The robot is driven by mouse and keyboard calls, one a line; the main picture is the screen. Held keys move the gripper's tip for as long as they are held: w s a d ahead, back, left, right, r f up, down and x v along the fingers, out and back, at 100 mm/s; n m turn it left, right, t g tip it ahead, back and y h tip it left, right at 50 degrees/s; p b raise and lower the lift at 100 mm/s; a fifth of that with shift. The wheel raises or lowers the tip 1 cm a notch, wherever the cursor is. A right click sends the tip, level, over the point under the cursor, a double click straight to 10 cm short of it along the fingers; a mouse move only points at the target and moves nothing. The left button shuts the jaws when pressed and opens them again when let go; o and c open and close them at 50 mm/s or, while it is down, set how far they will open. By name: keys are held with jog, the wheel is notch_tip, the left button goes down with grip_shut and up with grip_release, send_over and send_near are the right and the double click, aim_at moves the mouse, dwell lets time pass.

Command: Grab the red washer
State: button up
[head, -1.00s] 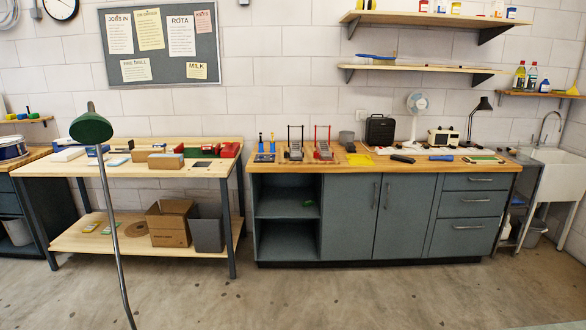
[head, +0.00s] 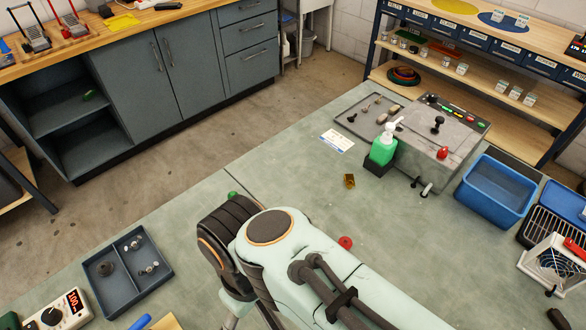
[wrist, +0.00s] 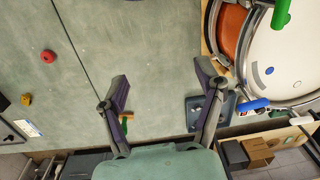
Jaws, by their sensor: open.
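A small red washer (head: 345,242) lies flat on the grey-green bench top (head: 262,188), just right of my arm in the head view. In the wrist view a small red round piece (wrist: 47,57), which looks like the same washer, lies at the upper left. My gripper (wrist: 160,75) shows in the wrist view with its two fingers spread wide and nothing between them. It is above the bench, well to the right of the red piece there. In the head view my arm hides the gripper.
A small amber piece (head: 349,181), a green bottle (head: 383,150) and a grey control box (head: 440,140) stand beyond the washer. A blue bin (head: 495,190) is at right, a divided tray (head: 128,270) at left. A drum (wrist: 280,60) shows in the wrist view. The bench around the washer is mostly clear.

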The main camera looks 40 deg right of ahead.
jog(key=w+d+r+n+t+h, duration=0.15)
jog(key=w+n+t, duration=0.25)
jog(key=w, duration=0.6)
jog(key=w+d+f, duration=0.1)
jog(key=w+d, duration=0.4)
jog(key=d, duration=0.2)
jog(key=m+g, duration=0.4)
jog(key=m, duration=0.3)
send_over(346, 242)
jog(key=shift+y, duration=0.35)
jog(key=f, duration=1.8)
jog(key=shift+w+a+f, duration=0.15)
jog(key=shift+w+f, duration=0.1)
jog(key=shift+s+f, duration=0.2)
notch_tip(346, 242, down, 6)
jog(key=shift+f, duration=0.15)
